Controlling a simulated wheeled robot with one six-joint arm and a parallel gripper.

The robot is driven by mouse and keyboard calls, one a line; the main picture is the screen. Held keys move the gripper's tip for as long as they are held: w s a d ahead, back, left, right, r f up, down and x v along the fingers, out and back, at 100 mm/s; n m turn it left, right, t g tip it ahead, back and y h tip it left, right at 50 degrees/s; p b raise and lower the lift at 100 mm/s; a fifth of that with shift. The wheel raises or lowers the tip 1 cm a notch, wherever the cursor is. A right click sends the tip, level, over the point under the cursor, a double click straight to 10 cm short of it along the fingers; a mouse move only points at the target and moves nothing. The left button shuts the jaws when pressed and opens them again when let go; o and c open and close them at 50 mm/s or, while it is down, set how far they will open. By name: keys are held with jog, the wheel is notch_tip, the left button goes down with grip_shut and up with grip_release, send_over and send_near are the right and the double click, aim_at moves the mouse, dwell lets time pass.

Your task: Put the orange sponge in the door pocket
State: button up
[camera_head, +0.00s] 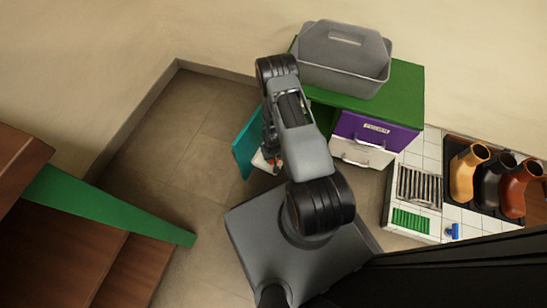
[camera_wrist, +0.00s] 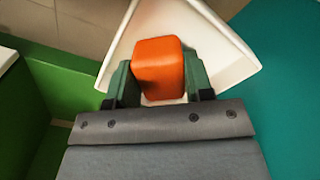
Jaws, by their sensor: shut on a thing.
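The orange sponge (camera_wrist: 158,66) is a rounded block between the two green fingers of my gripper (camera_wrist: 161,82), which is shut on it. The white door pocket (camera_wrist: 220,48) lies behind and around the sponge in the wrist view, fixed by the teal door (camera_wrist: 285,75). The sponge overlaps the pocket's opening in this view; I cannot tell how deep it is or whether it touches the pocket. In the head view the teal door (camera_head: 243,150) stands open and the pocket (camera_head: 260,160) shows partly behind my arm. My gripper (camera_head: 273,160) is mostly hidden there.
A green cabinet (camera_head: 408,88) carries a grey caddy (camera_head: 340,68) and has a purple drawer (camera_head: 372,132) and a white drawer (camera_head: 358,152). Several boots stand on a black tray (camera_head: 455,205) at right. A brown and green furniture piece (camera_head: 100,208) stands left. Floor left of the door is clear.

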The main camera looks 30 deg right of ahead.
jog(key=shift+f, duration=0.15)
jog(key=o, duration=0.6)
notch_tip(320, 180, up, 12)
jog(key=p, duration=0.6)
jog(key=shift+r, duration=0.2)
